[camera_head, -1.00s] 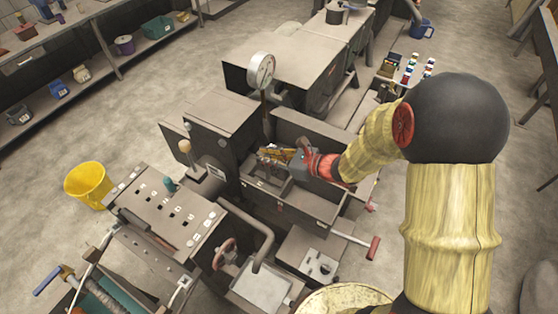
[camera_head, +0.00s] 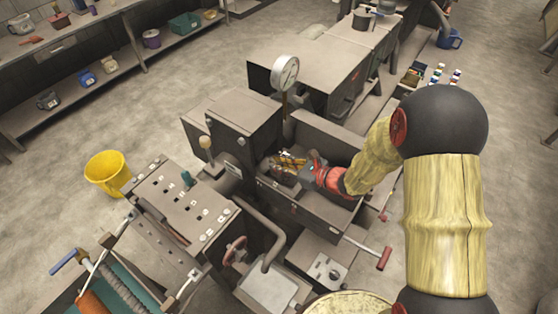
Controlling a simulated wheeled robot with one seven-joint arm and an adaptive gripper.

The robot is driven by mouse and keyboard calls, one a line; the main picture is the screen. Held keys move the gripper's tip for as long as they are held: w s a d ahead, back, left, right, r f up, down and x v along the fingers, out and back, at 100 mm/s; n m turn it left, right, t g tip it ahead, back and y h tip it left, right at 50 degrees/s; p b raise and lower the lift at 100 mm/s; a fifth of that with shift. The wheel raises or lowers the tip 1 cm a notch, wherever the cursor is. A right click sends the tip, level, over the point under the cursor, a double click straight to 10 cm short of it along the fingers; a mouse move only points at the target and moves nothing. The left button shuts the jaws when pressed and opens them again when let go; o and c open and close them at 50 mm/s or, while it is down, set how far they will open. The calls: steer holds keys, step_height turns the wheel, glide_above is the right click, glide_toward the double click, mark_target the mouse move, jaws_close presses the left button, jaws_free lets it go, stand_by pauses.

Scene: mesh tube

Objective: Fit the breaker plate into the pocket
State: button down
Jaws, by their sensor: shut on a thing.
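My gripper (camera_head: 290,164) reaches into the open trough (camera_head: 300,212) of the machine from the right, at the end of my yellow-sleeved arm. Its jaws point left, toward the dark machine block (camera_head: 235,120). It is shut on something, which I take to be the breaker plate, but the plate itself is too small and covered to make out. The pocket cannot be told apart inside the trough; the gripper and the trough walls hide that area.
A pressure gauge (camera_head: 285,73) stands up behind the gripper. The trough's walls rise close around the gripper. A red-ended lever (camera_head: 383,258) sticks out at the front right. A slanted control panel (camera_head: 180,203) and yellow bucket (camera_head: 107,173) are left. Open floor lies at the right.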

steer(key=shift+w+f, duration=0.15)
steer(key=shift+f, duration=0.85)
steer(key=c, duration=2.2)
jaws_free()
steer(key=shift+f, duration=0.2)
steer(key=shift+c, duration=0.2)
steer(key=o, duration=0.4)
steer(key=shift+o, duration=0.2)
steer(key=shift+r, duration=0.2)
